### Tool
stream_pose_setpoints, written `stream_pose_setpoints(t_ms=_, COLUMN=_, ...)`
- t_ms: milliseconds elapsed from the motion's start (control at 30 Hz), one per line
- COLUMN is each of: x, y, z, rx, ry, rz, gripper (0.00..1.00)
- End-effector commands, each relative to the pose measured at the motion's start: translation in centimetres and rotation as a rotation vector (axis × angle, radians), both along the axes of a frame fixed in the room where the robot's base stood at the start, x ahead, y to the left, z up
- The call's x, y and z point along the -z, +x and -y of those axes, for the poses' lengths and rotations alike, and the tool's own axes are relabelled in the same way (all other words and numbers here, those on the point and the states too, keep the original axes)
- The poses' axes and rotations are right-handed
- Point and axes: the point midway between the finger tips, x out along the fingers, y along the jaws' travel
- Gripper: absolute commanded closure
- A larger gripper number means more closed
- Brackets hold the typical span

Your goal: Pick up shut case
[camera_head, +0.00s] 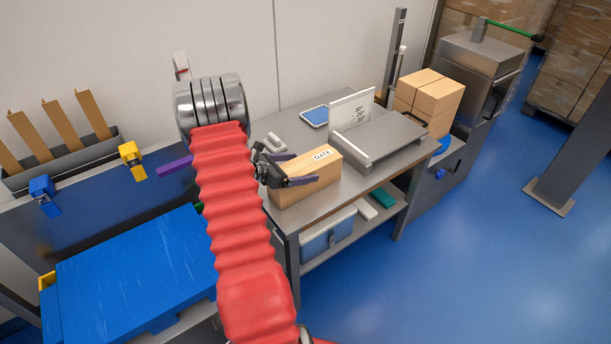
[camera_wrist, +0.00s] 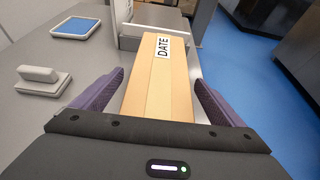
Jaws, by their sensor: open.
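The shut case (camera_head: 305,178) is a tan cardboard box with a white label reading "DATE". It sits on the grey metal table near its front edge. In the wrist view the case (camera_wrist: 160,88) lies straight ahead, between the two purple fingers. My gripper (camera_head: 300,168) is open, its fingers on either side of the near part of the case. In the wrist view, my gripper (camera_wrist: 160,100) shows gaps between the fingers and the case's sides. The near end of the case is hidden by the gripper body.
Stacked cartons (camera_head: 430,98) stand behind. A blue bin (camera_head: 328,236) is on the shelf below. Open blue floor lies right.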

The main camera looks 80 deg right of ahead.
Motion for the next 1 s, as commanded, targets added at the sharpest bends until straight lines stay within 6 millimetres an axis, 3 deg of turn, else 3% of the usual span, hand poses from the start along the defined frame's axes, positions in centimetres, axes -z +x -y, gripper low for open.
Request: stream_pose_setpoints(t_ms=1000, x=-0.01, y=0.0, z=-0.03, rx=0.001, ry=0.0, rz=0.0, gripper=0.77)
